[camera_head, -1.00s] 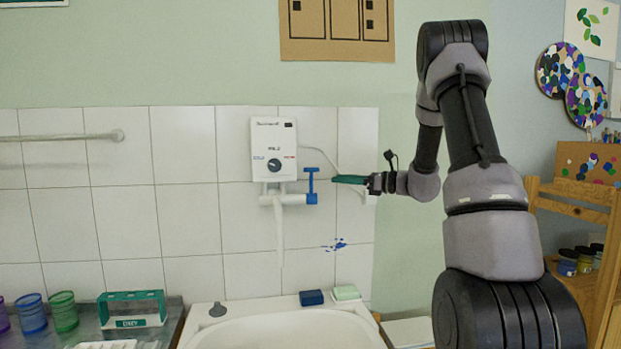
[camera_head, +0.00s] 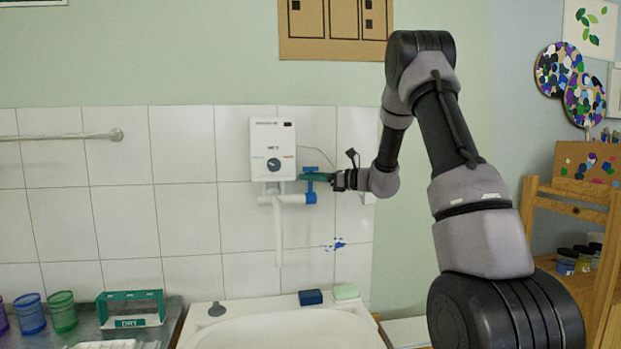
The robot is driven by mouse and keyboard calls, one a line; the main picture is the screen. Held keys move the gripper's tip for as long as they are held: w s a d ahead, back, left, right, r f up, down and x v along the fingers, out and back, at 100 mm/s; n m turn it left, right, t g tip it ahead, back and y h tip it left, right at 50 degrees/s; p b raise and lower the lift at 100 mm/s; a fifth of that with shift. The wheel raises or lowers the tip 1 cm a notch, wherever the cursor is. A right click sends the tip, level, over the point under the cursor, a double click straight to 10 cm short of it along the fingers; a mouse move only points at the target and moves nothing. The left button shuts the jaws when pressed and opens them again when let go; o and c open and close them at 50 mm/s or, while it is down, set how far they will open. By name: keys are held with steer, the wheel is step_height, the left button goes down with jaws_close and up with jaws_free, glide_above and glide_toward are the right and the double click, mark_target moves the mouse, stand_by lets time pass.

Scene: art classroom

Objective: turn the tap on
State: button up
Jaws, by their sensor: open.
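The tap is a white pipe and spout (camera_head: 278,230) under a white wall heater box (camera_head: 273,150) with a dark dial. Its blue handle (camera_head: 311,196) stands at the right end of the pipe, with a blue crossbar on top. My gripper (camera_head: 308,177) reaches in from the right, and its green fingers are at the upper part of the handle, overlapping it in view. The gripper is open. I cannot tell whether the fingers touch the handle or sit around it. No water shows below the spout.
A white sink (camera_head: 282,330) lies below, with a blue sponge (camera_head: 310,297) and a pale green soap bar (camera_head: 345,292) on its back rim. A green rack (camera_head: 131,309) and several coloured cups stand at left.

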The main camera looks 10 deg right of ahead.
jaws_close()
stand_by(1.3)
